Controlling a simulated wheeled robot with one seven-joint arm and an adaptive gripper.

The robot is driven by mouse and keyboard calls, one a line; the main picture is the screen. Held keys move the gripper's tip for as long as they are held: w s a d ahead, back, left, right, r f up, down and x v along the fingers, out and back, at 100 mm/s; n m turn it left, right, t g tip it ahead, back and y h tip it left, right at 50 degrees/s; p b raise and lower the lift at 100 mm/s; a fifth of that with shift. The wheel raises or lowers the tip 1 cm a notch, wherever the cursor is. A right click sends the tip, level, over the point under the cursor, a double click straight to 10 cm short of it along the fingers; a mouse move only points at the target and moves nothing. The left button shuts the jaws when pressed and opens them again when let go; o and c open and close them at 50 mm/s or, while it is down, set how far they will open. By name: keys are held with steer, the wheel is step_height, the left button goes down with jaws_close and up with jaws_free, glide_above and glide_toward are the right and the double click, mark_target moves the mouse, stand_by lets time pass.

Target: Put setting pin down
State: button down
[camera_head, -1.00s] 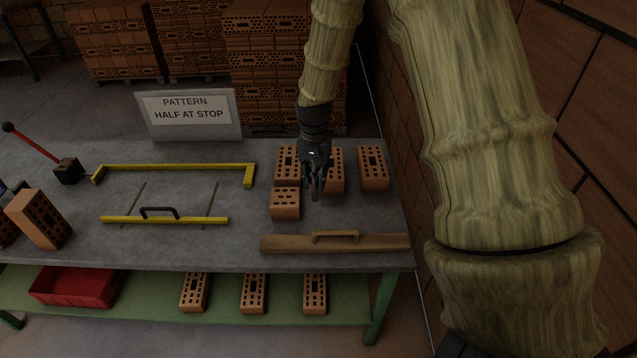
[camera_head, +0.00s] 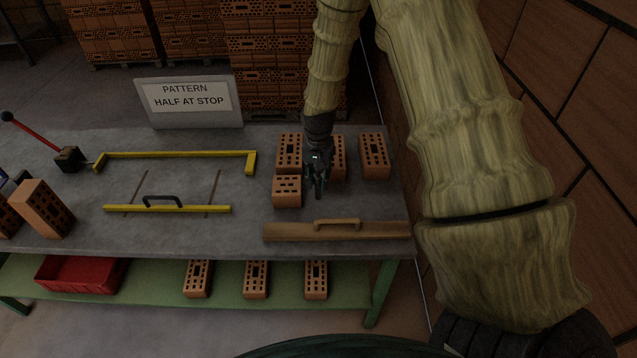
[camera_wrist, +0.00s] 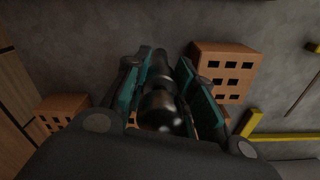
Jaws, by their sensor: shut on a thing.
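My gripper (camera_head: 317,188) is over the right part of the grey table, just right of the small half brick. In the wrist view, its two teal-lined fingers (camera_wrist: 160,90) are shut on the setting pin (camera_wrist: 161,105), a dark metal pin with a rounded shiny end. In the head view, the pin is small and dark and hard to tell from the fingers. I cannot tell whether its tip touches the table.
A half brick (camera_head: 286,190) stands close left of my gripper, with full bricks (camera_head: 374,155) behind. A wooden board with a handle (camera_head: 290,232) lies along the front edge. Yellow bars (camera_head: 180,155) lie left. Bare table (camera_head: 240,215) shows between the yellow bars and the bricks.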

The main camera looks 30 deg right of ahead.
steer(key=shift+f+p, duration=0.3)
steer(key=shift+f, duration=1.05)
steer(key=c, duration=1.2)
jaws_free()
steer(key=shift+f, duration=0.1)
